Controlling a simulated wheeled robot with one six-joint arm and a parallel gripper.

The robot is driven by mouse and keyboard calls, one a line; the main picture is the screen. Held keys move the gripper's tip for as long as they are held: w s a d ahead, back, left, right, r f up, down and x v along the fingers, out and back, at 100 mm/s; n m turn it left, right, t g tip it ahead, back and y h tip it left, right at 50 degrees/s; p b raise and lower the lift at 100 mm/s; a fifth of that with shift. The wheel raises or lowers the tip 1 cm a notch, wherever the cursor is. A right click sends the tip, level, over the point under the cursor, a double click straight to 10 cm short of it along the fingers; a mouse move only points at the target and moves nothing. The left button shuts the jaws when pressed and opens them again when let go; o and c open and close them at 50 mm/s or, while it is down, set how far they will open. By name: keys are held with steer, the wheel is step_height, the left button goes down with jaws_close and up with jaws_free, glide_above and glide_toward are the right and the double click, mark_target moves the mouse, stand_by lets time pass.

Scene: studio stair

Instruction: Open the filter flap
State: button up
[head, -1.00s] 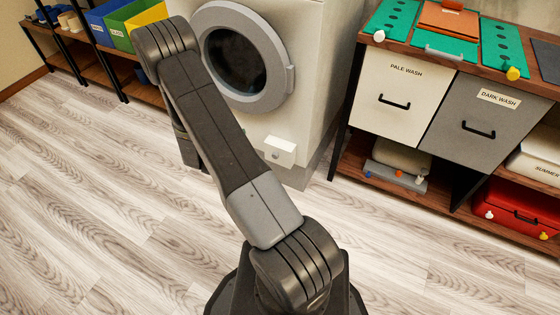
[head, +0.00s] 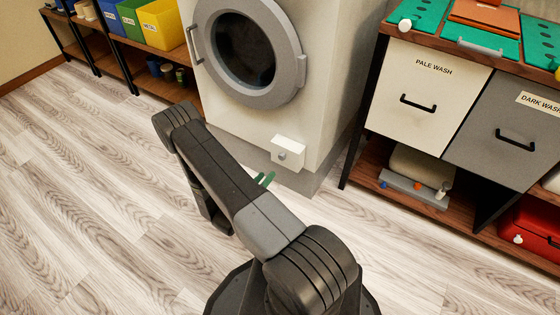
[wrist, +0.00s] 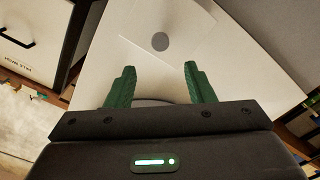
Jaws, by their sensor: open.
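The filter flap (head: 288,153) is a small white panel with a round grey knob (head: 282,155), low on the front of the white washing machine (head: 326,75). It looks shut. In the wrist view the grey knob (wrist: 160,41) faces the camera on the pale flap (wrist: 185,55), just beyond the fingertips. My gripper (head: 265,179) shows only as green fingertips past my arm, low and slightly left of the flap. In the wrist view my gripper (wrist: 160,72) has its two green fingers wide apart, with nothing between them.
The machine's round door (head: 285,85) is above the flap. To the right stands a wooden unit (head: 366,180) with a pale wash drawer (head: 425,90) and a grey dark wash drawer (head: 500,145). Coloured bins (head: 160,24) are on a shelf at upper left. The wood floor (head: 90,200) at left is clear.

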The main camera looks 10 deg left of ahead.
mark_target(281, 158)
steer(key=b+x, duration=0.2)
steer(key=x, duration=0.8)
steer(key=shift+w+d, duration=0.1)
steer(key=shift+w, duration=0.15)
steer(key=shift+f, duration=0.1)
jaws_close()
